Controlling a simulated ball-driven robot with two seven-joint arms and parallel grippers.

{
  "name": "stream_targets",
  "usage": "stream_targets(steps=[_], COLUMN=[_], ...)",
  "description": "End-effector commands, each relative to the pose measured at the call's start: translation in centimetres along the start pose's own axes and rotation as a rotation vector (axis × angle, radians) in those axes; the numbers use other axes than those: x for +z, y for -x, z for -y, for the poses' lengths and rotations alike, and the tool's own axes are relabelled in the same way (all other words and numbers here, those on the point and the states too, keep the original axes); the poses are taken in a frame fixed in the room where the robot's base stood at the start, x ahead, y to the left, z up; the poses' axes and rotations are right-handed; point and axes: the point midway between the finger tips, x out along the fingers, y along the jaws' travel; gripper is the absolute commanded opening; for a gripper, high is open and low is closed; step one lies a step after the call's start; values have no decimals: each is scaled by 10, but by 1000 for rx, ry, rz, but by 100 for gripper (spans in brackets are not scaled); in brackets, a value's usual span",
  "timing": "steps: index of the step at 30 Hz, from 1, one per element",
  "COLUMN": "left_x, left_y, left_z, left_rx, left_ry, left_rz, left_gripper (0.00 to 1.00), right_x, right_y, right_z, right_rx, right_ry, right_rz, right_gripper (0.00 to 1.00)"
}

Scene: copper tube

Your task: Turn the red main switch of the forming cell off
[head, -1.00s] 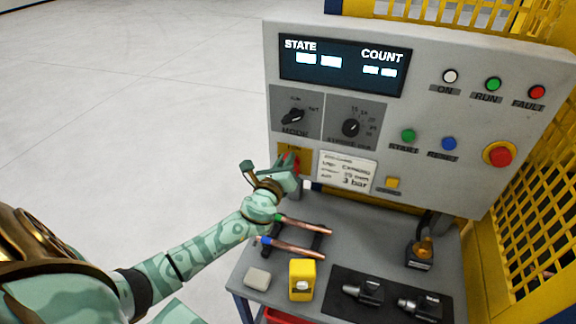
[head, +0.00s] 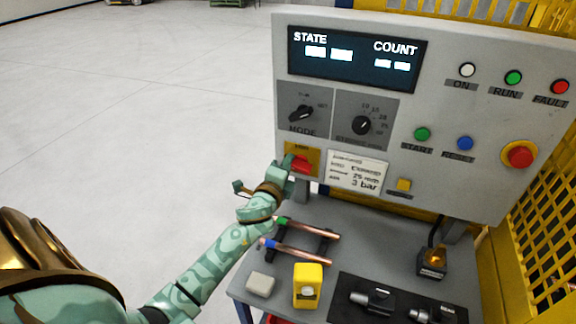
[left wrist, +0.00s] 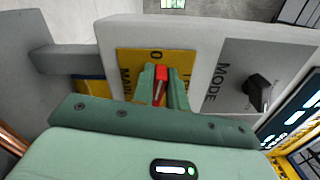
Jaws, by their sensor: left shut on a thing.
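The red main switch handle (head: 302,164) sits on a yellow plate (head: 291,149) at the panel's lower left. My left gripper (head: 289,166) is at the switch, shut on the handle, and partly covers it in the head view. In the left wrist view the red handle (left wrist: 160,86) is between the green fingers (left wrist: 161,92). It lies across the plate, in line with the 0 mark above it in that view; the I mark is off to the right. My right gripper is not in view.
The mode knob (head: 302,113) and stroke knob (head: 362,125) are above and right of the switch. A red mushroom button (head: 520,155) is far right. Copper tubes (head: 310,229), a yellow device (head: 307,286) and tools lie on the bench below. The floor at left is clear.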

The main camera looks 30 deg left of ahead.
Motion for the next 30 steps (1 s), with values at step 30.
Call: stream_targets(steps=[30], left_x=[-1], left_y=[0], left_z=[-7], left_rx=[3], left_ry=[210], left_rz=[0], left_gripper=[26], right_x=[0], right_y=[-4], right_z=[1], right_rx=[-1], right_ry=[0], right_rz=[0], right_gripper=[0])
